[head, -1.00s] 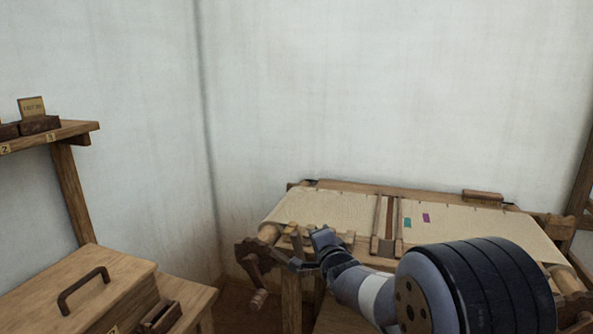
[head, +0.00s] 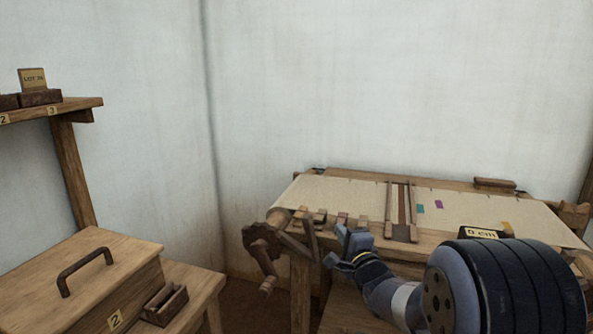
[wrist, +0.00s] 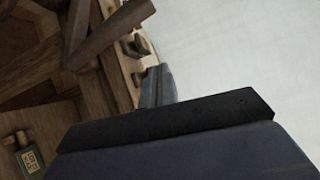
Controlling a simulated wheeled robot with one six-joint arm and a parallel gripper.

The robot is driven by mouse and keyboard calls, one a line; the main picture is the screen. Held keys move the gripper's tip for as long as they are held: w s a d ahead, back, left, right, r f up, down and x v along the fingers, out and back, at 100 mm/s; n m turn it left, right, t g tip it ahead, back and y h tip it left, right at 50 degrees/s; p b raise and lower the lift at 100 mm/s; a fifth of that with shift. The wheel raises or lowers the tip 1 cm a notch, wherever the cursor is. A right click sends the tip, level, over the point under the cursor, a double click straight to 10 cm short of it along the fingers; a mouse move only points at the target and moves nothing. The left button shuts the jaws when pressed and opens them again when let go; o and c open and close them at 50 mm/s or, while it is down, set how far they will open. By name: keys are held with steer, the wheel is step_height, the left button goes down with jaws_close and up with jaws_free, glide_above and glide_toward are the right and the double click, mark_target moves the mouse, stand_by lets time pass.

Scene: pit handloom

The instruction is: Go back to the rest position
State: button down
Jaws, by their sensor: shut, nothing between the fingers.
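My gripper (head: 345,246) is at the front edge of the loom (head: 345,200), beside the wooden handle (head: 297,243) at its front left corner. Its fingers are shut and hold nothing. In the wrist view my gripper (wrist: 158,88) points along the loom's front beam, with the wooden handle (wrist: 108,32) close by on the left. I cannot tell whether it touches the loom.
A lidded wooden chest (head: 110,255) and a small open box (head: 163,303) stand at the left. A shelf (head: 75,107) holds a "LOT 24" card (head: 33,79). A "0 cm" sign (head: 481,233) shows by my arm. Floor shows between chest and loom.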

steer(key=s+d+f+m+t+b, duration=0.2)
steer(key=s+d+f+m+b, duration=0.2)
steer(key=d+f+b, duration=0.1)
steer(key=shift+s+d+f+m+t, duration=0.35)
steer(key=shift+d+f, duration=0.3)
steer(key=shift+d, duration=0.35)
